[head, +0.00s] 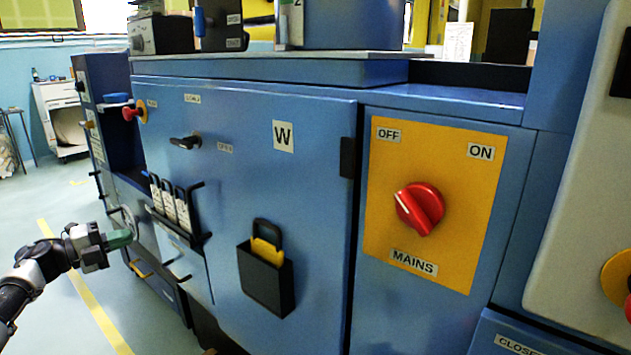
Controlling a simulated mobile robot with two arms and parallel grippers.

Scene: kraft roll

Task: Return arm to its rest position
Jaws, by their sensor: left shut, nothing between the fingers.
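My left arm comes in from the lower left in the head view. Its gripper (120,239), with green fingertips, is shut and empty. It is in front of the left part of the blue machine cabinet, near a round dial. I cannot tell whether the fingertips touch the cabinet. My right gripper is not in view.
The blue cabinet (310,190) fills the middle. A red mains switch (420,208) sits on a yellow plate (456,240). A black holder (265,280) and a rack of tags (176,212) stick out. Free floor (50,200) with a yellow line lies left.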

